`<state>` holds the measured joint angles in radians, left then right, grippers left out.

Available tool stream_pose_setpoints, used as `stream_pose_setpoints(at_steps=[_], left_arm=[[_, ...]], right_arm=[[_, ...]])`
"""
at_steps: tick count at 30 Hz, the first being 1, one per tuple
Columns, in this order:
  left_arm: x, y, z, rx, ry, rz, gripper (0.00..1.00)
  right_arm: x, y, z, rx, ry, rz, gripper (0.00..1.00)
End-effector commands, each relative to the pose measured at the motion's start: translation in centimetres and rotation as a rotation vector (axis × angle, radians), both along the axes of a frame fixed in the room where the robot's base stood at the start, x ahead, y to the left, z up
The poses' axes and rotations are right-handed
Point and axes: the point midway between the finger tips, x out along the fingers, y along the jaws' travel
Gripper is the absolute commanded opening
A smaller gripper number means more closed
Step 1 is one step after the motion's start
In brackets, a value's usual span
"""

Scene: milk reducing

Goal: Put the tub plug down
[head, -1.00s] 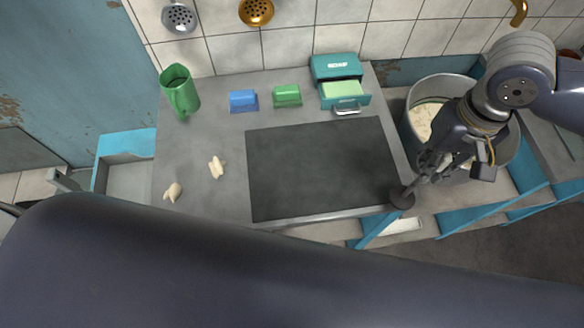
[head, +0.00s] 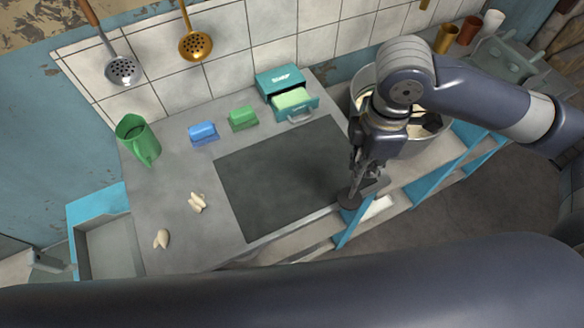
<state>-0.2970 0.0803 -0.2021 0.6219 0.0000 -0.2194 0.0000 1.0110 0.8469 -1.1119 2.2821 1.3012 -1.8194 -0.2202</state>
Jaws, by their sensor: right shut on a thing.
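The tub plug (head: 350,200) is a dark round disc with a stem, at the front right corner of the grey counter, by the edge of the dark slab. My right gripper (head: 364,172) points down and is shut on the plug's stem. I cannot tell if the disc touches the counter. The tub (head: 362,88) is a large round metal vessel with pale contents at the right, partly hidden behind my right arm. My left gripper is not in view.
The dark slab (head: 275,180) fills the counter's middle. A green jug (head: 138,140), a blue block (head: 203,132), a green block (head: 242,118) and a teal drawer box (head: 285,85) stand behind. Pale lumps (head: 197,203) lie at left. Blue shelf frames are right of the counter.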

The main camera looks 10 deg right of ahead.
Motion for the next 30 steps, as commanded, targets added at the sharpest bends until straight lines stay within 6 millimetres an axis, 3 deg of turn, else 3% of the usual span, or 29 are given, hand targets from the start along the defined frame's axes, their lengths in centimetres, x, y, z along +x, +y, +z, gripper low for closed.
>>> stream_pose_setpoints(at_steps=[6, 14, 30], left_arm=[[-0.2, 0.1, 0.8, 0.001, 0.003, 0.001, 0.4], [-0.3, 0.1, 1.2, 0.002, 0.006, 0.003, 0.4], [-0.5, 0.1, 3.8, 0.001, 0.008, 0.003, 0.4]], right_arm=[[-0.4, 0.1, 0.2, 0.003, 0.004, 0.271, 0.0], [0.5, 0.2, 0.2, 0.004, 0.004, 0.381, 0.0], [11.6, 2.1, -0.6, 0.004, 0.004, 0.381, 0.0]])
